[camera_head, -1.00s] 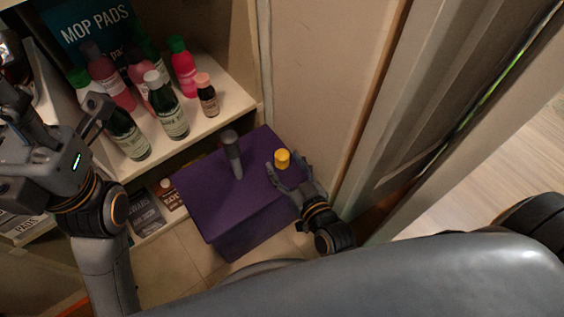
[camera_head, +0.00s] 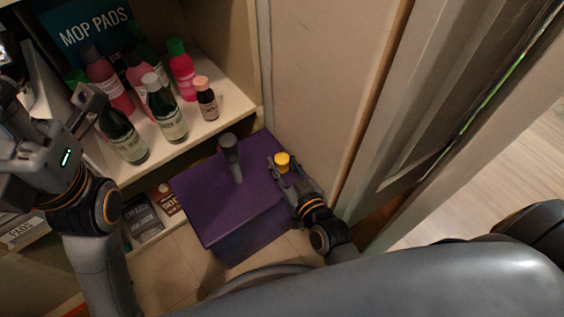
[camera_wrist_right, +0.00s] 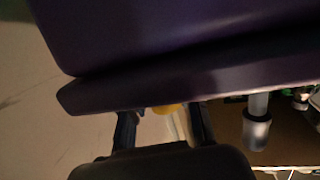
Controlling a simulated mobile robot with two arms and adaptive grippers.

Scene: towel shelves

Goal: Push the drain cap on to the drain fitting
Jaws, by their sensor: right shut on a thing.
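The yellow drain cap (camera_head: 282,160) is at the right part of the purple box (camera_head: 215,205). My right gripper (camera_head: 280,166) is shut on the cap. In the right wrist view the cap (camera_wrist_right: 167,108) shows between the two fingers, partly hidden by the box edge. The grey drain fitting (camera_head: 232,158) stands up from the box top, left of the cap and apart from it. The fitting also shows in the right wrist view (camera_wrist_right: 258,125). My left gripper (camera_head: 50,105) is at the left edge, open with its fingers apart, near the shelf bottles.
A shelf (camera_head: 215,122) behind the box holds several bottles, with a green bottle (camera_head: 168,115) and a small brown bottle (camera_head: 206,100) near its front. A wall panel (camera_head: 320,80) rises close on the right. Books (camera_head: 145,215) lie low on the left.

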